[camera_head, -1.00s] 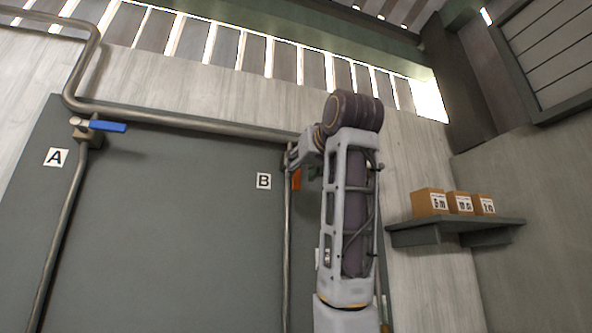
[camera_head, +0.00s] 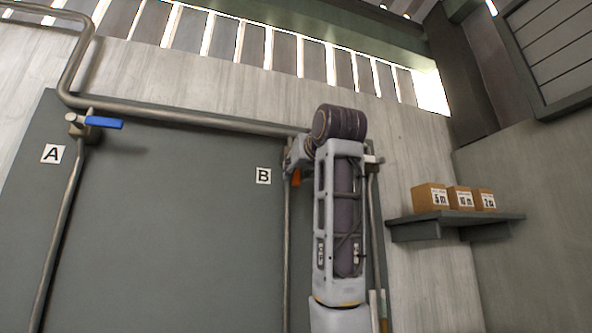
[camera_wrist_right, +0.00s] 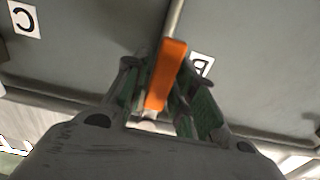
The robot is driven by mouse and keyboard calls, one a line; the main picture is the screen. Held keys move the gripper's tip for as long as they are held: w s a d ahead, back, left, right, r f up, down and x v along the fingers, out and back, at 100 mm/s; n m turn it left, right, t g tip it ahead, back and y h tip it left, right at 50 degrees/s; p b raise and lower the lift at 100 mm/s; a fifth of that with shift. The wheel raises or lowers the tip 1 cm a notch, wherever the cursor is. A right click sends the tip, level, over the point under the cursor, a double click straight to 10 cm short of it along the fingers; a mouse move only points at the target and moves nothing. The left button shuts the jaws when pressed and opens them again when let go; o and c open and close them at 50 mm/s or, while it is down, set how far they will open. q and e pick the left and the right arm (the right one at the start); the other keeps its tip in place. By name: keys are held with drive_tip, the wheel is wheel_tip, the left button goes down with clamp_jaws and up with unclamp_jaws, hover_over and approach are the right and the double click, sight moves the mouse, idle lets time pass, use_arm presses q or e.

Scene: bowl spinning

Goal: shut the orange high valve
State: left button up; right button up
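The orange valve handle (camera_head: 296,177) shows as a small patch beside label B in the head view, mostly hidden by my right arm. In the right wrist view the orange handle (camera_wrist_right: 168,75) points towards the camera, in front of a grey pipe. My right gripper (camera_wrist_right: 160,82) has its green-padded fingers on both sides of the handle. The fingers look apart, and firm contact with the handle does not show. In the head view my right gripper (camera_head: 294,160) is partly hidden by its own wrist. My left gripper is not in view.
A valve with a blue handle (camera_head: 104,122) sits at upper left by label A (camera_head: 53,154). A pipe (camera_head: 190,118) runs along the top of the grey panel (camera_head: 180,230). A shelf (camera_head: 455,221) with small boxes (camera_head: 430,198) is on the right. Label C (camera_wrist_right: 23,18) shows in the wrist view.

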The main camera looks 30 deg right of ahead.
clamp_jaws()
